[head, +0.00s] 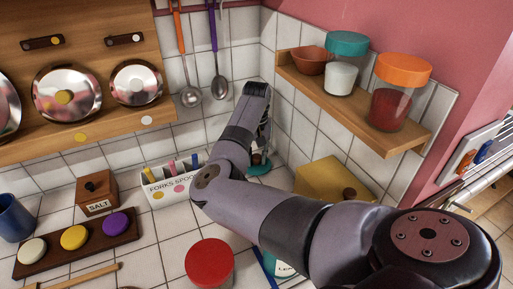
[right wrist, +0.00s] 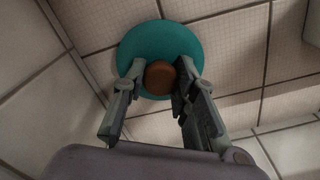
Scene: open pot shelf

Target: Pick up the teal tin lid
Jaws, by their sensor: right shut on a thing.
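The teal tin lid (right wrist: 160,41) is a round disc with a brown knob (right wrist: 160,76), seen from above in the right wrist view. My right gripper (right wrist: 156,78) has its two fingers on either side of the knob and is shut on it. In the head view, a teal edge of the lid (head: 259,167) shows near the back corner, below my right gripper (head: 258,154), mostly hidden by my arm. I cannot tell whether the lid touches the counter. My left gripper is not in view.
A wall shelf (head: 405,143) with jars (head: 341,78) stands right of my arm. A yellow box (head: 325,176) lies close by on the right. A white cutlery holder (head: 165,194) is on the left. A red-lidded container (head: 209,263) and a labelled teal tin (head: 285,268) stand in front.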

